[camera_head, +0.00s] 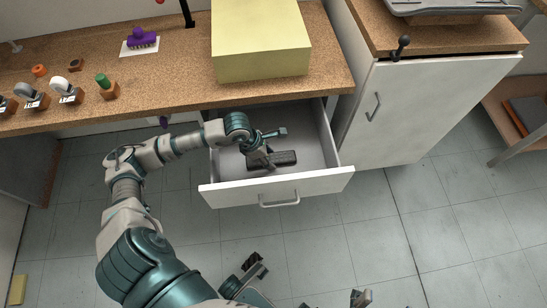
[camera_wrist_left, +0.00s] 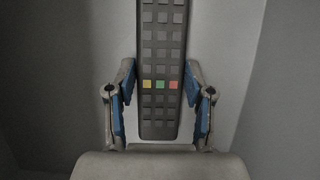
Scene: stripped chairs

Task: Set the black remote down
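The black remote (camera_head: 285,157) lies in the open drawer (camera_head: 327,181), flat on its floor as far as I can see. In the left wrist view the remote (camera_wrist_left: 162,45) runs lengthwise between the fingers, with grey keys and a yellow, green and red row. My left gripper (camera_head: 275,150) reaches down into the drawer over one end of the remote.
A yellow box (camera_head: 260,45) stands on the worktop above the drawer. A white cabinet (camera_head: 410,110) stands right of the drawer. The rest of the drawer looks empty.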

